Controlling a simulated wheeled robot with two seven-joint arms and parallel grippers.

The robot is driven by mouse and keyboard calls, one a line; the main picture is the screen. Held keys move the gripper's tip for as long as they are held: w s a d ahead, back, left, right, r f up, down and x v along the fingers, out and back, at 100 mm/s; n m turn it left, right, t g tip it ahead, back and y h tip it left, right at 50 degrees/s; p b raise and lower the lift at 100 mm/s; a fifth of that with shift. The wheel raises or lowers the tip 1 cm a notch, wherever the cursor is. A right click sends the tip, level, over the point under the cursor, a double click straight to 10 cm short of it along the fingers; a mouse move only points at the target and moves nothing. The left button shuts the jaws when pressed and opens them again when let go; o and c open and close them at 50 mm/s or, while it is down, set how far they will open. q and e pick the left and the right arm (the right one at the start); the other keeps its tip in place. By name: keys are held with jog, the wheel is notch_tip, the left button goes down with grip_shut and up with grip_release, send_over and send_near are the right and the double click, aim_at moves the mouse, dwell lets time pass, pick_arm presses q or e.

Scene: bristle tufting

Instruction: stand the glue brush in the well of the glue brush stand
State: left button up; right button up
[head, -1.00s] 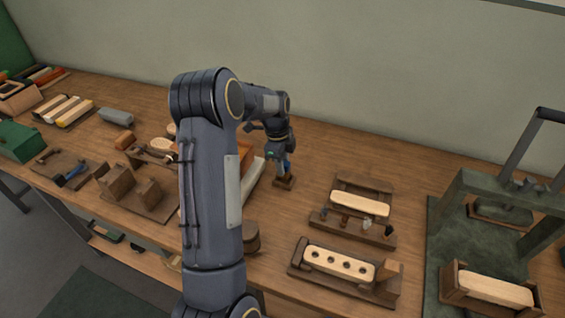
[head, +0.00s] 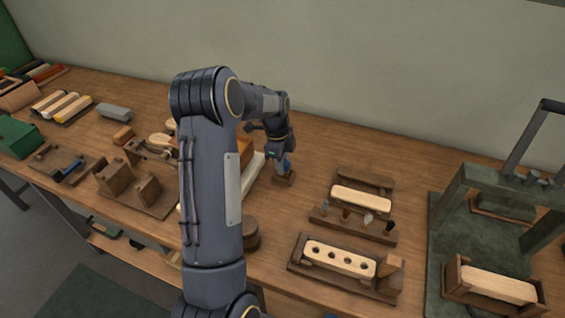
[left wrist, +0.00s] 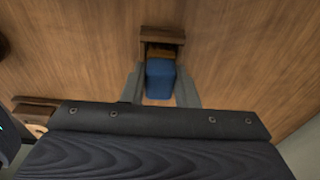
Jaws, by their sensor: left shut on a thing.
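The glue brush has a blue handle, which shows in the head view (head: 287,166) and the left wrist view (left wrist: 160,80). My left gripper (head: 280,158) is shut on this handle; its two grey fingers flank it in the left wrist view (left wrist: 160,92). The glue brush stand is a small dark brown wooden block (head: 284,180) on the table, right below the brush; it also shows in the left wrist view (left wrist: 162,33). The brush looks roughly upright, its lower end at the stand. I cannot tell how deep it sits in the well. My right gripper is not in view.
A wooden rack with small tufts (head: 352,222) and a holder with a drilled brush block (head: 340,259) lie to the right. A green press frame (head: 470,190) stands at the far right. A round brown pot (head: 251,235) is near my arm. Bare table lies behind the stand.

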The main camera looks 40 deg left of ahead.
pick_arm(q)
jog(key=shift+f, duration=0.3)
jog(key=o, duration=1.4)
jog(key=shift+r, duration=0.1)
jog(key=shift+r+p, duration=2.1)
jog(key=shift+r, duration=1.25)
jog(key=shift+r, duration=0.1)
